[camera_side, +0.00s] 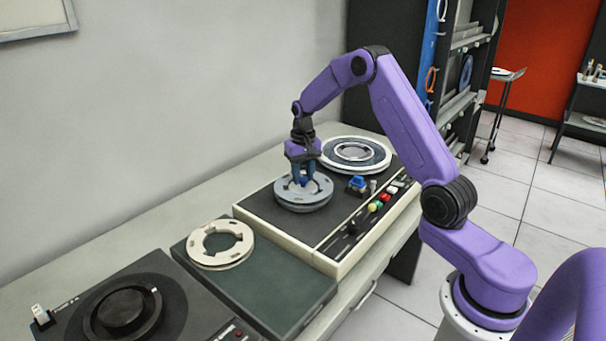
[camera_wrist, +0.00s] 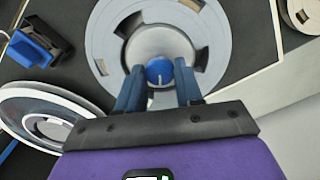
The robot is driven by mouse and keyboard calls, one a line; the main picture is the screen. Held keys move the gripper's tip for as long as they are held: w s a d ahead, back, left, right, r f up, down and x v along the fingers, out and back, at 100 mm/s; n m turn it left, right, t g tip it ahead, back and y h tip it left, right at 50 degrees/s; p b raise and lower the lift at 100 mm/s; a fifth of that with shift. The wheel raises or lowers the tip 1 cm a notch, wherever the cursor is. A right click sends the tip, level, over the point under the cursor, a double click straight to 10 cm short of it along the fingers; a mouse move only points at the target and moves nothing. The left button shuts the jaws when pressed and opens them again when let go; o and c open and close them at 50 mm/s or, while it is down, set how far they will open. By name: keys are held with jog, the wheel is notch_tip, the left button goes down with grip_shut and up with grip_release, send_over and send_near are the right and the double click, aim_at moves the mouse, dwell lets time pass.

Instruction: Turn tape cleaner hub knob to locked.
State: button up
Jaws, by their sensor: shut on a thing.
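The hub knob (camera_wrist: 159,72) is a small blue round knob with a pale line on its face, at the centre of a grey reel (camera_wrist: 110,50). In the side view the grey reel (camera_side: 303,200) lies on the tape cleaner (camera_side: 262,215), a dark-topped machine with cream sides. My gripper (camera_wrist: 157,88) points down over the reel's centre, with one blue finger on each side of the knob, shut on it. In the side view my gripper (camera_side: 303,180) covers most of the knob. I cannot read any locked mark.
A second reel (camera_side: 355,153) lies at the machine's far end. A blue part (camera_side: 357,184) and coloured buttons (camera_side: 378,203) stand near the front edge.

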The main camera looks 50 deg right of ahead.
aim_at(303, 178)
jog(key=o, duration=1)
jog(key=shift+o, duration=0.2)
jog(key=shift+r, duration=0.1)
notch_tip(303, 178, up, 17)
jog(key=shift+r, duration=0.15)
jog(key=s+a+n, duration=0.4)
jog(key=s+a, duration=0.3)
jog(key=a, duration=0.3)
jog(key=s+a+n, duration=0.4)
jog(key=s+a, duration=0.2)
jog(key=a, duration=0.4)
jog(key=s+f+n, duration=0.3)
jog(key=s+n, duration=0.2)
jog(key=s, duration=0.8)
jog(key=s+f+n, duration=0.3)
jog(key=s+n, duration=0.1)
jog(key=s, duration=0.8)
jog(key=shift+s+a+f+n, duration=0.35)
jog(key=shift+a+n, duration=0.05)
